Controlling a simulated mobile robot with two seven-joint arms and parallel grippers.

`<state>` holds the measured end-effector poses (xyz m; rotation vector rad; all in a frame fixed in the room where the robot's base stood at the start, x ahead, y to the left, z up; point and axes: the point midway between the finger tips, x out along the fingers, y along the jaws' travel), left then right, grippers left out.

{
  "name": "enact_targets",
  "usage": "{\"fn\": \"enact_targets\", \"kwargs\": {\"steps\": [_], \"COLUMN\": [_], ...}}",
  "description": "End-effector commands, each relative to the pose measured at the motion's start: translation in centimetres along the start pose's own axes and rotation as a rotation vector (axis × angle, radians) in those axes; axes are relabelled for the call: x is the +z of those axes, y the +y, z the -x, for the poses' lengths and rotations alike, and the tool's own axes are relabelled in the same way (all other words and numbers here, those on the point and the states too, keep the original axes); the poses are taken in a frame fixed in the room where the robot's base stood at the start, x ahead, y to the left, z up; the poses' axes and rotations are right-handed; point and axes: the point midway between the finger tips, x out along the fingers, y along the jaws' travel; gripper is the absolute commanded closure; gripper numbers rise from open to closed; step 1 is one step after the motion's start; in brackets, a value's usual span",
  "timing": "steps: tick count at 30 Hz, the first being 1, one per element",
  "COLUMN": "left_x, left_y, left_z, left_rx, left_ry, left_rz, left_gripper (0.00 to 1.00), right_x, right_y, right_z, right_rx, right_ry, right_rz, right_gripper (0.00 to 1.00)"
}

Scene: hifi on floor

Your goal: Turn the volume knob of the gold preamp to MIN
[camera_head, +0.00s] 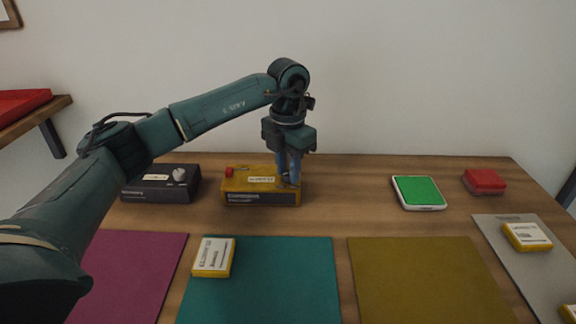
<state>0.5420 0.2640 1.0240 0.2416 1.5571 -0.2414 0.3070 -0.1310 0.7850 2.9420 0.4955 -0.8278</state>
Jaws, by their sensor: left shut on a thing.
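The gold preamp (262,187) stands at the back of the wooden table, left of the middle. It has a small red part (229,171) and a white label on top. My left gripper (291,182) points down over the right end of its top, with its fingers shut on the volume knob there. The fingers hide the knob, so its setting cannot be read. My right gripper is not in view.
A dark unit (160,184) with a pale knob stands just left of the preamp. Magenta, teal (265,285) and olive (425,280) mats lie in front. A green-topped box (418,191) and a red box (485,181) stand at the right. Yellow labelled boxes lie on the teal and grey mats.

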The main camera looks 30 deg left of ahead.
Motion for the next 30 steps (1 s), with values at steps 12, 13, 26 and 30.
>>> {"fn": "enact_targets", "kwargs": {"steps": [12, 13, 26, 30], "left_x": [-0.03, -0.03, -0.03, -0.02], "left_y": [-0.03, -0.03, -0.04, -0.04], "left_z": [-0.01, -0.01, -0.03, -0.03], "left_rx": [0.000, 0.000, -0.001, -0.001], "left_ry": [0.001, 0.002, 0.002, 0.001], "left_rz": [0.100, 0.101, 0.102, 0.101], "left_gripper": [0.98, 0.98, 0.68, 0.57], "right_x": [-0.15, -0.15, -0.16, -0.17], "right_y": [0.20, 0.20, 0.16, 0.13], "right_z": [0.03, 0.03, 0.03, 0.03], "right_rx": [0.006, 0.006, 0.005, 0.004], "right_ry": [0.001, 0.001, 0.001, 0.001], "right_rz": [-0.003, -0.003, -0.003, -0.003], "right_gripper": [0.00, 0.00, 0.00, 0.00]}}
